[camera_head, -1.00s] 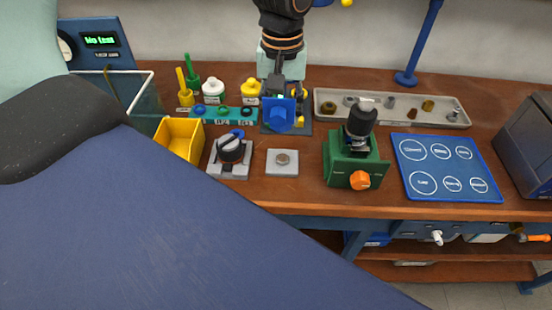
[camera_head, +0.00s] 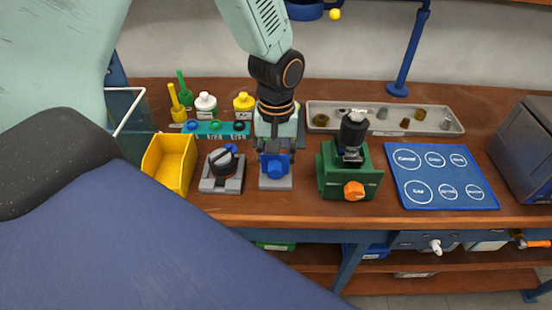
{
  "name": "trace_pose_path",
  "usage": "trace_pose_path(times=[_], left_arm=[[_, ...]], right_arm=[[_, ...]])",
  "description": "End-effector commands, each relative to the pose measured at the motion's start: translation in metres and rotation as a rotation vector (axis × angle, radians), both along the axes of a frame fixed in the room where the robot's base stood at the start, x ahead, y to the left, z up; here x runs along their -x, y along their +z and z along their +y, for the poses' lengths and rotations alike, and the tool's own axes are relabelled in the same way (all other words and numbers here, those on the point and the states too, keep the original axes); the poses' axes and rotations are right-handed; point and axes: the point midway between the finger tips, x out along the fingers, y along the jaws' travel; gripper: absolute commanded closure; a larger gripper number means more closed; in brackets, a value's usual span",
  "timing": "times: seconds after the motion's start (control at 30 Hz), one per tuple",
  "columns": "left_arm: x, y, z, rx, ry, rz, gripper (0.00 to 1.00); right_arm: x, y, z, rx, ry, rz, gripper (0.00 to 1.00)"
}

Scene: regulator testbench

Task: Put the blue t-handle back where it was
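The arm reaching down at the middle is my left arm, and its gripper (camera_head: 275,148) points down at a blue block-like part with a round knob (camera_head: 275,166). The gripper seems shut on this part, though the fingertips are partly hidden. The blue part is over a small grey plate (camera_head: 275,184); I cannot tell whether they touch. A small blue piece (camera_head: 231,149), which may be the blue t-handle, shows on top of a black round knob (camera_head: 222,163) on a grey base, left of the gripper. My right gripper is out of view.
Green and yellow upright tools, bottles and a teal rack (camera_head: 215,130) stand behind. A yellow bin (camera_head: 170,163) is at left. A green device (camera_head: 349,179) with an orange knob stands close right. A grey tray (camera_head: 390,117) and a blue labelled mat (camera_head: 440,174) lie further right.

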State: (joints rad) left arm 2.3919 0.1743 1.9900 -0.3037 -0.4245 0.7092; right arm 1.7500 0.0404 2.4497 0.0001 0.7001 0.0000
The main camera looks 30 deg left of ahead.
Motion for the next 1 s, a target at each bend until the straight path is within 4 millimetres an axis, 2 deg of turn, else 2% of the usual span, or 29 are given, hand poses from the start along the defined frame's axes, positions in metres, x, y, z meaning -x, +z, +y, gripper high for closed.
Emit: trace_pose_path(times=[0.47,0.5,0.73,1.0], left_arm=[[-0.0003,-0.0068,0.0007,0.0,0.0,-0.001,1.0],[0.0,-0.0065,0.0006,0.0,0.0,-0.001,0.58],[0.0,-0.0063,0.0006,0.0,0.0,-0.001,0.38],[-0.0001,-0.0059,0.0005,0.0,0.0,-0.001,0.38]], right_arm=[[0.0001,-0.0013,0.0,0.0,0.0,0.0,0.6],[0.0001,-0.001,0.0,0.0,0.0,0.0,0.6],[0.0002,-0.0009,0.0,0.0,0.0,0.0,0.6],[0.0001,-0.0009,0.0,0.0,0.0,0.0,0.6]])
